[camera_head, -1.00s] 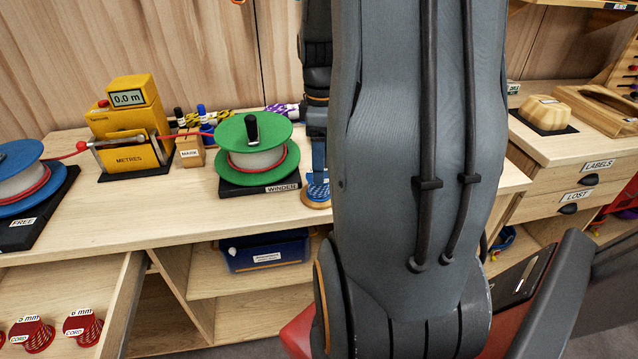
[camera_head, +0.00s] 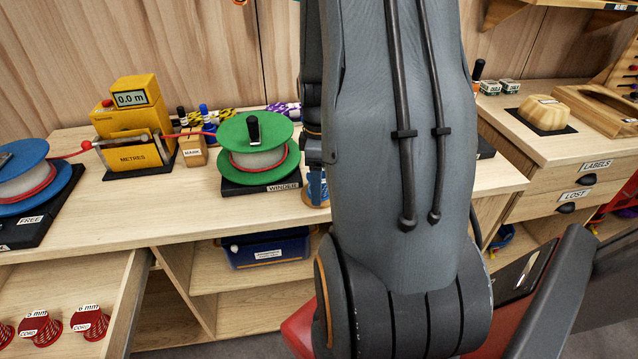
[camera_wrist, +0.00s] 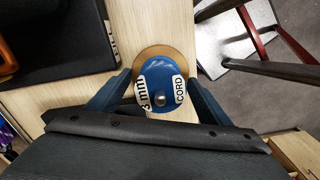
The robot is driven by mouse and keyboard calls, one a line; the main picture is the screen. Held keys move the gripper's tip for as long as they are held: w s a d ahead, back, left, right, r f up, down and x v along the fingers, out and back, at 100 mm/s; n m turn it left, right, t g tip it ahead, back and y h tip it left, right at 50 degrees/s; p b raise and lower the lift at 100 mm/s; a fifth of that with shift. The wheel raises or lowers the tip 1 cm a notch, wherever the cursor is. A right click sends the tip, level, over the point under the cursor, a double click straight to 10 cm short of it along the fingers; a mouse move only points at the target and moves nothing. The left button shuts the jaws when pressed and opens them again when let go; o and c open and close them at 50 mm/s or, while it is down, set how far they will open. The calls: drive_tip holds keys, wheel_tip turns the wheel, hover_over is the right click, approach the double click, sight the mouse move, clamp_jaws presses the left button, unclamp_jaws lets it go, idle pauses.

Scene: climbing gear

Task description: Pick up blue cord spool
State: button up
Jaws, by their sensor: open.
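The blue cord spool (camera_wrist: 165,80), with white labels reading "3 mm" and "CORD", stands on a round wooden base (camera_wrist: 143,54) at the edge of the workbench. In the wrist view I see it from above, between the two dark blue fingers of my gripper (camera_wrist: 160,78). The fingers are open, one on each side of it; I cannot tell whether either touches it. In the head view only a sliver of the spool (camera_head: 317,187) shows beside my arm, which hides most of it and my gripper.
The green winder (camera_head: 255,165) stands on the bench just left of the spool. Further left are the yellow metre counter (camera_head: 130,130) and the blue free reel (camera_head: 22,180). An open drawer (camera_head: 120,285) holds red cord spools. A blue bin (camera_head: 265,250) sits on the shelf below.

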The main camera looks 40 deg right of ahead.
drive_tip(key=c, duration=1.2)
drive_tip(key=shift+r, duration=0.1)
